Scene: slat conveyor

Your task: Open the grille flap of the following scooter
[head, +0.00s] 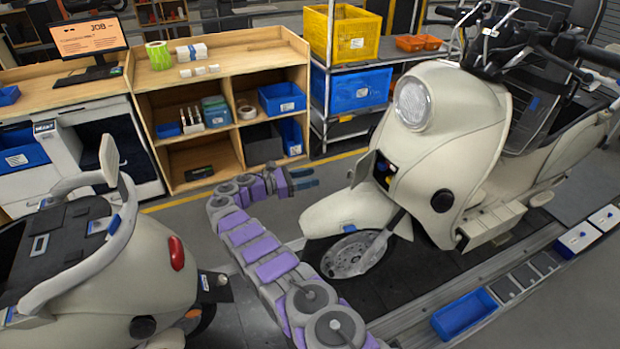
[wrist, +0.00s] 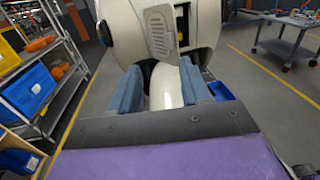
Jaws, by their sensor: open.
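The following scooter (head: 450,140) is cream and stands upright on the conveyor at the right, its front facing my arm. Its grille flap (head: 363,168) stands out from the front body, with a dark opening and coloured parts beside it. In the wrist view the slotted flap (wrist: 160,32) hangs ahead and above my fingers, with a dark gap at its right edge. My gripper (head: 304,179) is open and empty, left of the flap and apart from it. Its two blue-grey fingers also show in the wrist view (wrist: 162,88), with the front fender between them in the background.
Another cream scooter (head: 105,270) stands at the lower left. A wooden shelf unit (head: 222,85) and a metal rack (head: 318,105) with yellow and blue bins stand behind. A blue tray (head: 464,314) lies on the conveyor edge. Floor between shelves and scooter is clear.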

